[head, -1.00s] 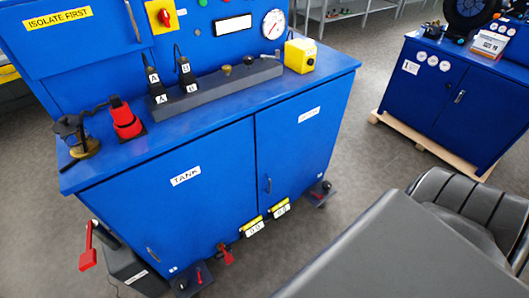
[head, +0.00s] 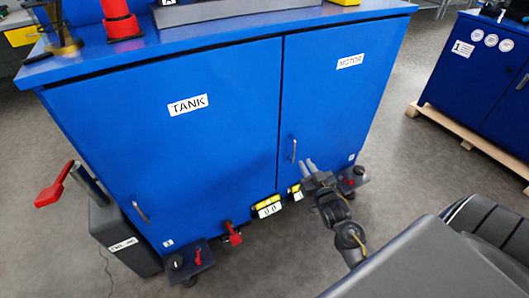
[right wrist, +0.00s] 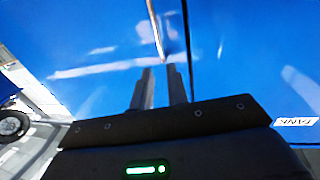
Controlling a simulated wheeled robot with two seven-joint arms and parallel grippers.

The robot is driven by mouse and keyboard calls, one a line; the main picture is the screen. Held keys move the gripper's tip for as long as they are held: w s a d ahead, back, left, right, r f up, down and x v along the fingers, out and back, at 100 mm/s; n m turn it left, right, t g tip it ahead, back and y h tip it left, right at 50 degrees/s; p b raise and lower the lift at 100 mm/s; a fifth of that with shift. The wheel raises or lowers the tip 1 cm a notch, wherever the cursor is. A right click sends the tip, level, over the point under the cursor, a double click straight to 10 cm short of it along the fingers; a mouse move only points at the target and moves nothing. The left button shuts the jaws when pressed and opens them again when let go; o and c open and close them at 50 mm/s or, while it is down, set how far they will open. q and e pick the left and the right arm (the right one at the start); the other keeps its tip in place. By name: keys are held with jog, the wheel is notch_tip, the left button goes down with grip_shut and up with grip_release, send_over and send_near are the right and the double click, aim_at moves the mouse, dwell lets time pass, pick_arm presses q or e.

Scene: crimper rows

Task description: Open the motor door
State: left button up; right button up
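The motor door (head: 340,105) is the right-hand blue door of the cabinet, labelled MOTOR, and it looks shut. Its slim metal handle (head: 294,150) stands upright near the door's left edge; in the right wrist view the handle (right wrist: 157,30) shows just beyond my fingertips. My right gripper (head: 309,164) is in front of the lower left part of this door, a little right of and below the handle. In the right wrist view my right gripper (right wrist: 158,70) has its two fingers apart, with nothing between them. My left gripper is not in view.
The tank door (head: 180,130) beside it is shut. A dark grey surface (head: 430,265) and a seat (head: 490,220) fill the lower right.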

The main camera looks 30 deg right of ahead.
aim_at(295, 146)
jog(key=b+x, duration=0.1)
jog(key=x, duration=0.8)
jog(key=shift+w+r, duration=0.1)
jog(key=shift+w, duration=0.15)
jog(key=shift+w+d, duration=0.1)
jog(key=shift+w, duration=0.45)
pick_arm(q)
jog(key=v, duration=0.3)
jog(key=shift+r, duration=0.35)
pick_arm(e)
jog(key=shift+w, duration=0.15)
jog(key=shift+c, duration=0.4)
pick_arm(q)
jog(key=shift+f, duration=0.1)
pick_arm(e)
grip_shut()
